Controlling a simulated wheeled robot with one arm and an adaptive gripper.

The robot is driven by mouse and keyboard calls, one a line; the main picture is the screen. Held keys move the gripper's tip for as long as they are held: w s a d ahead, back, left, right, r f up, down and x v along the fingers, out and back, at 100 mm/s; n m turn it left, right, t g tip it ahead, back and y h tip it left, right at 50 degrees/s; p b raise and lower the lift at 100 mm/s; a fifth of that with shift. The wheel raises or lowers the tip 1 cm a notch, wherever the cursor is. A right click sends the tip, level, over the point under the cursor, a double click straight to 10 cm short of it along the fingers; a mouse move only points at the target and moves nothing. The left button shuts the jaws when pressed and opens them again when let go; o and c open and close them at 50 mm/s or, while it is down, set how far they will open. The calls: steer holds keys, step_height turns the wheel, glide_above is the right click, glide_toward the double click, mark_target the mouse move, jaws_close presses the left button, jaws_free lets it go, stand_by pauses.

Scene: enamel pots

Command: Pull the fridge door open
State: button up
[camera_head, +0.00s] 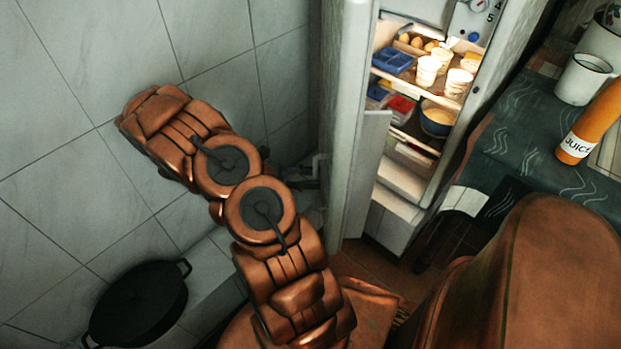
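The fridge (400,225) stands at the upper middle, and its lit inside shows. Its pale door (349,110) stands open, swung out to the left of the opening and seen nearly edge-on. My copper-coloured arm crosses the view left of the door. A small grey part that looks like my gripper (308,173) shows just behind the arm, close to the door's left face. It is dark and partly hidden, so I cannot tell whether its fingers are open or shut, or whether it touches the door.
Shelves inside hold eggs, white cups (428,70), a blue box (393,61) and a bowl (437,121). Right of the fridge, a counter (520,130) holds a white mug (583,79) and an orange juice bottle (590,125). A black pan (138,303) lies lower left by the tiled wall.

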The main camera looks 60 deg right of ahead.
steer(key=shift+o, duration=0.3)
steer(key=shift+s+r, duration=0.1)
glide_toward(330, 151)
steer(key=shift+w+d+f+x, duration=0.1)
steer(key=shift+d+f+x, duration=0.05)
steer(key=shift+x, duration=0.75)
steer(key=shift+w+d+f+x, duration=0.1)
steer(key=shift+d+x, duration=0.05)
steer(key=shift+x, duration=0.8)
steer(key=shift+d+f+x, duration=0.15)
steer(key=shift+x, duration=0.75)
